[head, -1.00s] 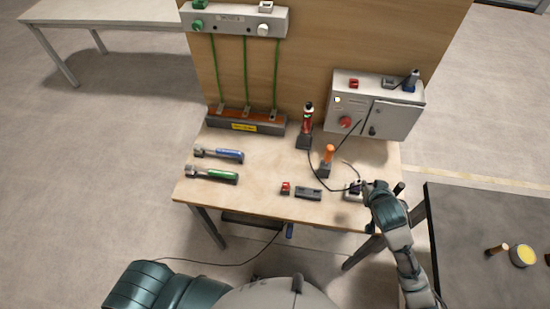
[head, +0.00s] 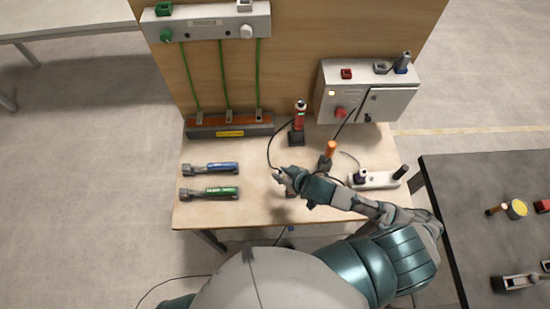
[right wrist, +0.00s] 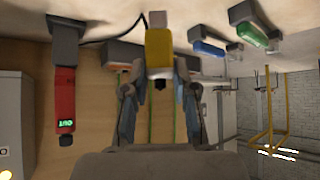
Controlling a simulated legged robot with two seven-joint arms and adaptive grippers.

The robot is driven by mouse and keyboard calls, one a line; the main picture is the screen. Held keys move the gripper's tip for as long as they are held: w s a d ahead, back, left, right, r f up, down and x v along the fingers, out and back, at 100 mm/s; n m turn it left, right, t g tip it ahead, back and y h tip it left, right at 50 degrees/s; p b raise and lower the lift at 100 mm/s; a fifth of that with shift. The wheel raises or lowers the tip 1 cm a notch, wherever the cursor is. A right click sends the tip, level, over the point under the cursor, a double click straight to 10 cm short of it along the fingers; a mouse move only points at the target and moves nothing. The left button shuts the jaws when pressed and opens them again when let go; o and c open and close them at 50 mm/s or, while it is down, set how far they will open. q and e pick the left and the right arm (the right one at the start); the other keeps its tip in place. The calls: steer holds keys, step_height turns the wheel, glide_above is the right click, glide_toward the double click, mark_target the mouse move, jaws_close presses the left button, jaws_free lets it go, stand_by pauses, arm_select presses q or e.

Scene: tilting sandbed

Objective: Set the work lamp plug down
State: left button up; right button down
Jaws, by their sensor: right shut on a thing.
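My right gripper (head: 282,176) is shut on the work lamp plug, low over the front middle of the workbench. In the right wrist view the plug (right wrist: 158,50) has a yellow body and a grey end, between the two fingers (right wrist: 160,105). I cannot tell whether the plug touches the bench top. A black cable runs from it to the red device (head: 299,120) in a dark stand, which shows a green "OUT" in the right wrist view (right wrist: 65,105). My left gripper is out of view.
A white power strip (head: 380,180) lies on the right. An orange-handled tool (head: 330,149) stands just right of my gripper. Blue-handled (head: 212,168) and green-handled (head: 210,193) tools lie left. A grey electrical box (head: 385,104) stands behind. My arm hides part of the bench front.

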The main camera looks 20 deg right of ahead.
steer(key=s+a+f+n+y, duration=0.1)
steer(key=s, duration=0.4)
steer(key=b, duration=0.1)
glide_above(270, 167)
steer(key=shift+n+g, duration=0.3)
steer(key=f, duration=0.5)
steer(key=shift+w+d+f, duration=0.1)
steer(key=shift+d+f, duration=0.1)
steer(key=shift+d, duration=0.05)
steer(key=shift+a, duration=0.1)
steer(key=shift+a+f, duration=0.1)
steer(key=shift+a, duration=0.1)
steer(key=c, duration=0.9)
jaws_free()
